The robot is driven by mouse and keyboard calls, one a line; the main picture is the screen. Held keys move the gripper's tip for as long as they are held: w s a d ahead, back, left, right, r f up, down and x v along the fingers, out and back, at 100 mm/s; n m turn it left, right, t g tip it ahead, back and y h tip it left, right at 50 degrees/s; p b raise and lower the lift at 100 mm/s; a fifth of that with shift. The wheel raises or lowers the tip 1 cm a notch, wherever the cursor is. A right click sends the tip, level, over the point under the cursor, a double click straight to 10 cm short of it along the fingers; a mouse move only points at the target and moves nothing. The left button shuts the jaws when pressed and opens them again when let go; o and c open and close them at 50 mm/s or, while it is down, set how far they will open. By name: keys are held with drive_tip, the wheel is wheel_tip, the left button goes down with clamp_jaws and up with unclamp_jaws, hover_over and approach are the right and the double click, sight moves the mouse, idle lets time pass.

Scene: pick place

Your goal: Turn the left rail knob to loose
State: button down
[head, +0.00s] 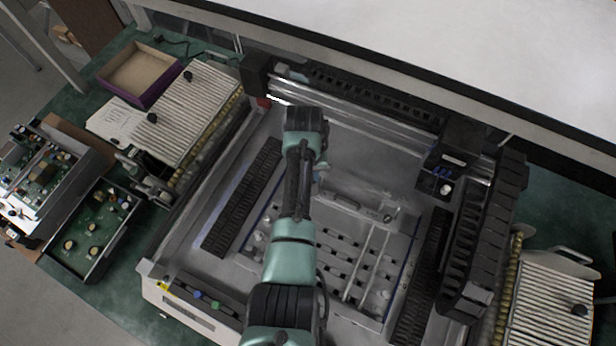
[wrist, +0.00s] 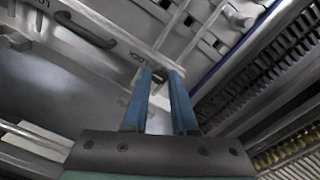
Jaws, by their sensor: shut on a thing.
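A label reading LOCK (wrist: 139,57) sits on the rail just beyond my fingertips. My gripper (wrist: 160,74) has its two blue fingers closed around the left rail knob, with a narrow gap between them. The knob is almost wholly hidden by the fingers, so its turned position cannot be told. In the head view my wrist covers most of the gripper (head: 319,178) and the rail's left end. The right rail knob (head: 388,217) stands free.
Black cable chains and a metal gantry beam (head: 355,118) cross behind the arm. A dark toothed strip (head: 240,198) lies left of the bed. A perforated plate (head: 345,262) is in front of the rail. Ribbed feeders (head: 195,110) and circuit board trays (head: 95,228) stand outside the machine.

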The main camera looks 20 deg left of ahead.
drive_tip(key=c, duration=0.7)
unclamp_jaws()
drive_tip(key=shift+r, duration=0.15)
wheel_tip(320, 180, up, 13)
drive_tip(key=b, duration=0.1)
drive_tip(key=shift+a+b, duration=0.2)
drive_tip(key=shift+b, duration=0.2)
